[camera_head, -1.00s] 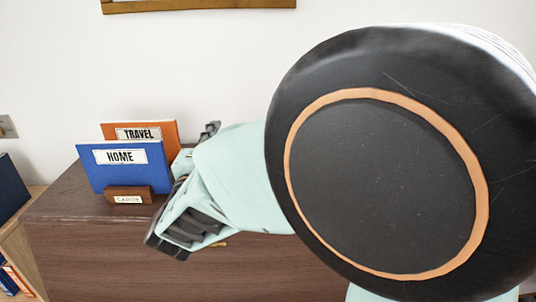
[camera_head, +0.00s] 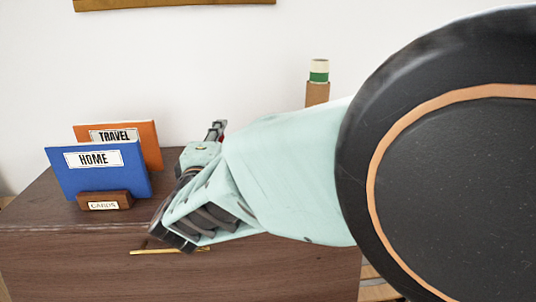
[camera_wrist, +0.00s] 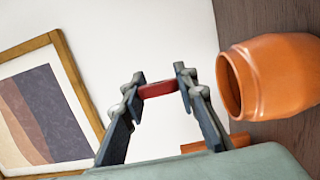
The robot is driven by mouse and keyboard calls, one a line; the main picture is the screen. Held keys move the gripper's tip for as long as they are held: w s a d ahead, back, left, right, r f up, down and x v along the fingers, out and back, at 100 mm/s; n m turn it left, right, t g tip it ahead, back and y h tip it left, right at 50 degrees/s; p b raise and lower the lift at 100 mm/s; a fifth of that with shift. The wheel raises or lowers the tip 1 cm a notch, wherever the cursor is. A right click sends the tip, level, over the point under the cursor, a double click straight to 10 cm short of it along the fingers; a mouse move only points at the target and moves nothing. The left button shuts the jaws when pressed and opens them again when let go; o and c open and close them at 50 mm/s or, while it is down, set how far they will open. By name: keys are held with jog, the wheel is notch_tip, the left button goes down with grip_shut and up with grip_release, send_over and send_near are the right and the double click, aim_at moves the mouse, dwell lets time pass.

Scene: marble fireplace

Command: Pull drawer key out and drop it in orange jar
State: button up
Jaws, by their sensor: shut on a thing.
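My gripper (camera_wrist: 158,88) is shut on a small red piece (camera_wrist: 157,90), which I take to be the drawer key. It is held between the two fingertips, clear of any surface in the wrist view. The orange jar (camera_wrist: 272,75) is at the right of the wrist view, its open mouth facing left towards the fingers, with a gap between. In the head view my gripper (camera_head: 216,130) is above the brown cabinet (camera_head: 70,265). The jar cannot be seen there, where my arm covers much of the cabinet. The key's shape is mostly hidden by the fingers.
On the cabinet's left stands a wooden card holder (camera_head: 104,206) with a blue HOME folder (camera_head: 95,172) and an orange TRAVEL folder (camera_head: 150,140). A brass drawer handle (camera_head: 150,251) is on the front. A cardboard tube (camera_head: 317,93) stands behind my arm. A framed picture (camera_wrist: 40,115) hangs on the wall.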

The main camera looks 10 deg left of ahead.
jog(key=shift+f, duration=0.5)
jog(key=o, duration=1.2)
jog(key=shift+s, duration=0.1)
jog(key=s, duration=0.7)
jog(key=shift+s+d+r, duration=0.1)
jog(key=shift+s+d, duration=0.05)
jog(key=shift+d, duration=0.2)
